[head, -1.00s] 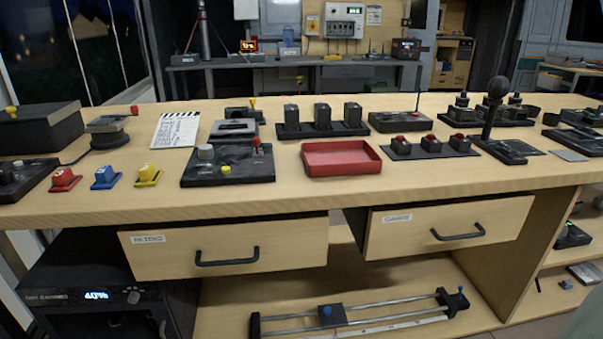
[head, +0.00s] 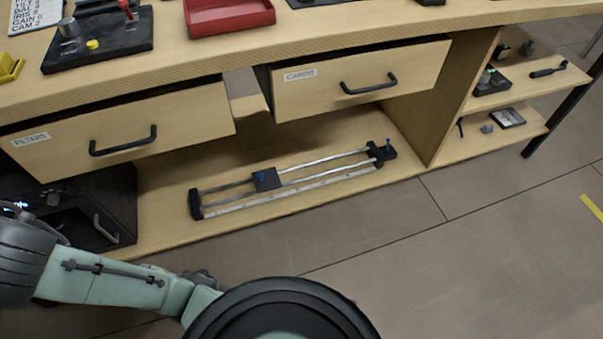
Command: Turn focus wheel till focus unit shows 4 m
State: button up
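I cannot make out a focus wheel or a focus unit showing a distance for certain. A small dark device with a green light (head: 492,80) sits on the upper right shelf; its display is too small to read. A black control panel (head: 112,36) on the bench top at the upper left carries a grey knob (head: 69,27), a yellow button and a red lever. My arm reaches in at the lower left, over the floor in front of the bench. Its gripper cannot be seen in this view.
Two drawers, labelled FILTERS (head: 140,125) and CARDS (head: 420,72), sit under the bench top. A rail slider (head: 330,167) lies on the low shelf. A red tray (head: 228,18) is on the bench. The floor (head: 480,240) at the right is clear.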

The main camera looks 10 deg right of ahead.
aim_at(485, 77)
jog(key=z, duration=1.35)
jog(key=i+l, duration=0.2)
jog(key=i, duration=0.3)
jog(key=i+l+u, duration=0.15)
jog(key=i, duration=0.35)
jog(key=l, duration=0.05)
